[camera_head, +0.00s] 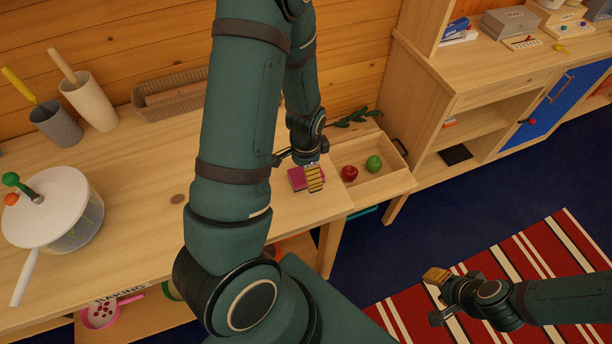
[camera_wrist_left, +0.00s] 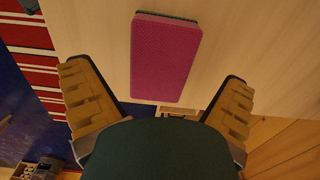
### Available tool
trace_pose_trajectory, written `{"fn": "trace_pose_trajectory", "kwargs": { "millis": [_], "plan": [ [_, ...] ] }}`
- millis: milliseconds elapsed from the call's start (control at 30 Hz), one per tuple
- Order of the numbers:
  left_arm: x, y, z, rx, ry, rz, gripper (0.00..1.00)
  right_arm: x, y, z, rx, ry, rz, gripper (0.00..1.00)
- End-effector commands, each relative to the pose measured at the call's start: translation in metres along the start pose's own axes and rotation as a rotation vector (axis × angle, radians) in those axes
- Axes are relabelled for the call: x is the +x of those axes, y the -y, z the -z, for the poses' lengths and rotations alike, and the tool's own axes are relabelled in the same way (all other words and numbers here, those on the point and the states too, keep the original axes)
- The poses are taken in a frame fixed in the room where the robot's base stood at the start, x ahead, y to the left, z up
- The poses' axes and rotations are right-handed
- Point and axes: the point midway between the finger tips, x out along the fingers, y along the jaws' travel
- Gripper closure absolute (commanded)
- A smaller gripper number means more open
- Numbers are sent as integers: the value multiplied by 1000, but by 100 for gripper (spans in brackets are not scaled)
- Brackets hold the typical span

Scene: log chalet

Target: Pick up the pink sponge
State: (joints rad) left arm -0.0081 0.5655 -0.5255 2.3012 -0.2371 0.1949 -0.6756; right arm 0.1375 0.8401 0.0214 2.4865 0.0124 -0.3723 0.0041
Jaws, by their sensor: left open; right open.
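The pink sponge (camera_head: 298,178) lies on the wooden counter near its right end. In the left wrist view the sponge (camera_wrist_left: 166,58) shows its pink face, with a thin green layer along its top edge. My left gripper (camera_head: 312,178) is just over the sponge and hides part of it. In the left wrist view my left gripper (camera_wrist_left: 157,100) is open, with a ridged yellow finger on each side and the sponge between and beyond them, apart from both. My right gripper (camera_head: 437,295) is open and empty, above the striped rug at the lower right.
A wooden tray (camera_head: 392,182) beside the sponge holds a red apple (camera_head: 349,173) and a green apple (camera_head: 374,163). A lidded pot (camera_head: 55,212), cups (camera_head: 90,103) and a basket (camera_head: 172,95) stand on the counter to the left. The counter (camera_head: 140,185) between is bare.

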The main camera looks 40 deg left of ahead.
Motion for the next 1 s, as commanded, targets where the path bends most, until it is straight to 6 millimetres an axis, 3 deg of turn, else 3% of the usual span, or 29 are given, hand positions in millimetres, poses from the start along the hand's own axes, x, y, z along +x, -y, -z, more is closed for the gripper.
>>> {"fn": "trace_pose_trajectory", "kwargs": {
  "millis": [200, 467, 600, 1000],
  "plan": [
    [24, 0, 0, 0, 0, -1, 0, 5, -2, 0, 0, 0, -1, 61],
    [25, 0, 1, 0, 0, 0, 0, 4, -1, 0, 0, 0, -1, 61],
    [24, 0, 1, 0, 0, 0, 49, 4, -1, 0, 0, 0, -1, 61],
    [24, 0, 1, 0, 0, 0, 59, 4, -1, 0, 0, 0, -1, 61]
  ]
}}
